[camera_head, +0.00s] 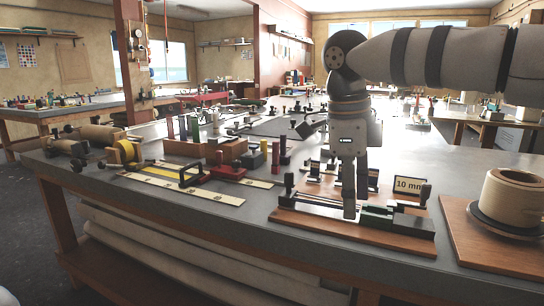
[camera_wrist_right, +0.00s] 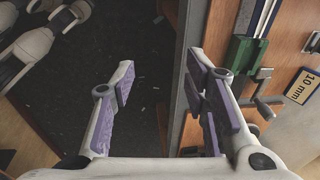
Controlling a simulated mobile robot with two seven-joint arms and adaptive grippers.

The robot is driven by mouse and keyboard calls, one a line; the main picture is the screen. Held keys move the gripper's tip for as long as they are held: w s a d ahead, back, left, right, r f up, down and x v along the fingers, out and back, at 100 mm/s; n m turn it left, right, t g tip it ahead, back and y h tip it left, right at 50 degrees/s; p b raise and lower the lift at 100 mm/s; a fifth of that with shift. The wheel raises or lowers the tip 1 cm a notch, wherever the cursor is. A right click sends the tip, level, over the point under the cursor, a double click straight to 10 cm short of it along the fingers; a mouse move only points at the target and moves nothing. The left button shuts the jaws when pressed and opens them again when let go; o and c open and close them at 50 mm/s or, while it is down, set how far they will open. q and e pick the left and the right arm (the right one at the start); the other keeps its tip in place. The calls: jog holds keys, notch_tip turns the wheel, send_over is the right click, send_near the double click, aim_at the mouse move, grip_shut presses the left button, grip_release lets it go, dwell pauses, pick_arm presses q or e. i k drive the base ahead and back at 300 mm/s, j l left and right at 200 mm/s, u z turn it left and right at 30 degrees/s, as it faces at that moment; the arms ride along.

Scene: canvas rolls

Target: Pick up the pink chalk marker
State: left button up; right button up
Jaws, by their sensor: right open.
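I cannot single out the pink chalk marker for sure. My right gripper (camera_head: 350,208) points down over the front of the table, by the black clamp fixture, well to the right of these sticks. In the right wrist view its purple-padded fingers (camera_wrist_right: 160,85) are apart with nothing between them. No marker shows in that view. My left gripper is out of view.
A clamp fixture on a wooden board (camera_head: 390,235) lies under the right gripper, near a "10 mm" sign (camera_head: 409,186). A pale roll (camera_head: 512,197) stands at the right. Yellow rulers (camera_head: 185,190) lie front left. Bare grey tabletop lies between the rulers and the fixture.

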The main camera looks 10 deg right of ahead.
aim_at(275, 165)
jog(key=i, duration=1.75)
